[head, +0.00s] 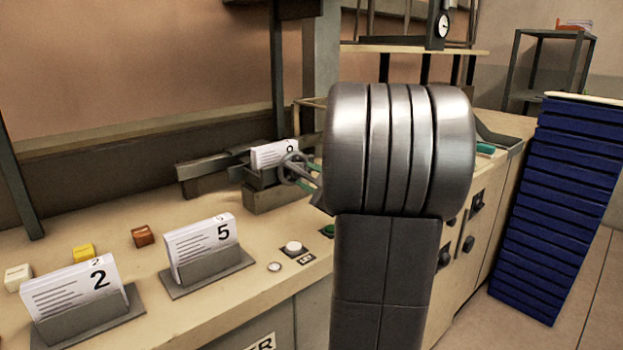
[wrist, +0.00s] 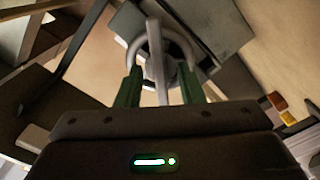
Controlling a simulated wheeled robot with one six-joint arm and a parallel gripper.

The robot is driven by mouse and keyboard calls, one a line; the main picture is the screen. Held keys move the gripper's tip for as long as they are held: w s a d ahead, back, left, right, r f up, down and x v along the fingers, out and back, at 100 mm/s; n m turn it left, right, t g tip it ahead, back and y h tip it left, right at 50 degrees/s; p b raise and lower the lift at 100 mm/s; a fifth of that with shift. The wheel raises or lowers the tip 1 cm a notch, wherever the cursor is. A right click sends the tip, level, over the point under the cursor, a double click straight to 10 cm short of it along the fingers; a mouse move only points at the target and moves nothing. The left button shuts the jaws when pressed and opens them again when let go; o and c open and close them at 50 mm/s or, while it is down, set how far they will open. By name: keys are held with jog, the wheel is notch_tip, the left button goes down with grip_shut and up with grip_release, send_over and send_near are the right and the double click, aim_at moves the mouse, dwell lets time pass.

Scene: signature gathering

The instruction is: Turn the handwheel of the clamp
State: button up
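The clamp (head: 270,196) is a grey metal fixture on the workbench, holding a stack of numbered white sheets (head: 272,155). Its handwheel (head: 287,165) is a grey ring with spokes, facing my arm. In the wrist view the handwheel (wrist: 157,50) lies just ahead of my gripper (wrist: 163,85). The two green fingers are apart, one at each side of the wheel's lower part, with a grey bar running between them. I cannot tell whether they touch the wheel. In the head view my arm hides most of the gripper; only bits of green show by the wheel.
Sheet holders marked 2 (head: 88,318) and 5 (head: 208,275) stand on the bench's front left. Small stamp-like blocks (head: 143,236) lie behind them. A white button (head: 293,247) and a green button (head: 328,230) are nearby. Stacked blue trays (head: 560,210) stand at right.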

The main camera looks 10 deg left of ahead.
jog(key=shift+d, duration=0.1)
jog(key=v, duration=1.3)
jog(key=shift+s+d, duration=0.2)
jog(key=shift+s, duration=0.05)
jog(key=x, duration=1.4)
jog(key=shift+s+d, duration=0.1)
jog(key=shift+d, duration=0.05)
